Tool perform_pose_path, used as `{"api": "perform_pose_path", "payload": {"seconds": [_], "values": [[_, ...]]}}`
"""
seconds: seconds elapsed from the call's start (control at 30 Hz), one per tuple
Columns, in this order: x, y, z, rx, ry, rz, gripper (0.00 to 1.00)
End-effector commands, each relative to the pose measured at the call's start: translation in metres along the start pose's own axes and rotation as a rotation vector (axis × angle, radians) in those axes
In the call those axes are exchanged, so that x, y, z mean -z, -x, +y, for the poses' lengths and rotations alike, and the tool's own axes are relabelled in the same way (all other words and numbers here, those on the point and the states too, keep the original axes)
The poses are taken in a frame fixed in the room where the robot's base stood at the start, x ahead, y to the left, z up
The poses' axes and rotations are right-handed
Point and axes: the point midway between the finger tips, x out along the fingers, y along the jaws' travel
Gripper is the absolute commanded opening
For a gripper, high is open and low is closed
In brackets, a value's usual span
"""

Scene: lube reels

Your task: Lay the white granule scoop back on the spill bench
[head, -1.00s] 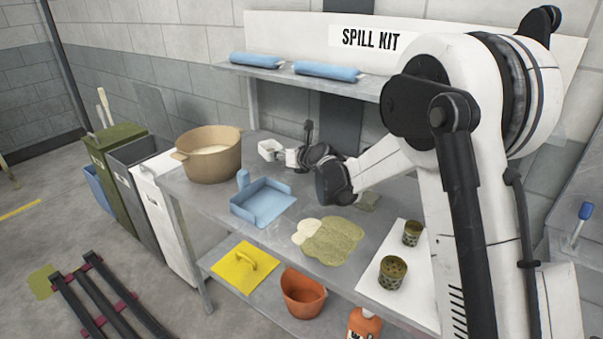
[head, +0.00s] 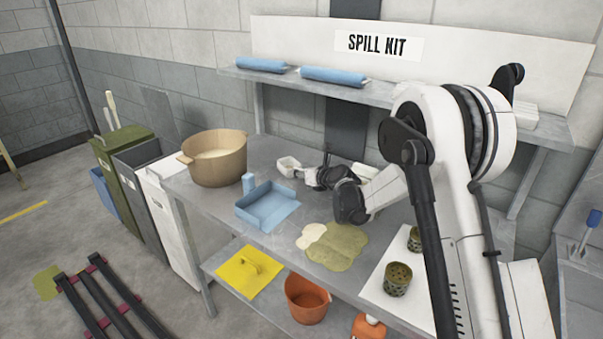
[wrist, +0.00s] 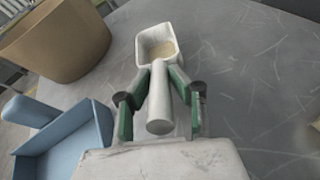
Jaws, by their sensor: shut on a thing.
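The white granule scoop (wrist: 158,95) is in my gripper (wrist: 160,92), its handle between the two green-padded fingers in the wrist view. Its bowl points away from me and holds some tan granules. In the head view the scoop (head: 288,166) is low over the back of the grey spill bench (head: 268,150), right of the tan tub. My gripper (head: 306,172) reaches it from the right. I cannot tell whether the scoop touches the bench top.
The tan tub (head: 216,160) and blue dustpan (head: 268,207) stand left of the scoop. A greenish spill with pale granules (head: 335,245) lies in front. Two patterned cans (head: 397,279) stand on a white sheet. A shelf with blue rolls (head: 333,76) overhangs the back. Bench top around the scoop looks clear.

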Motion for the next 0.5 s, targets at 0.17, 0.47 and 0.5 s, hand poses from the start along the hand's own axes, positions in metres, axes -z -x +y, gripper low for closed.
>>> {"api": "perform_pose_path", "payload": {"seconds": [0.17,0.47,0.5], "values": [[0.003,-0.0012,-0.0006,0.0,0.0,0.0,0.0],[0.0025,-0.001,-0.0005,0.0,0.0,0.0,0.38],[0.0025,-0.001,-0.0005,0.0,0.0,0.0,0.38]]}}
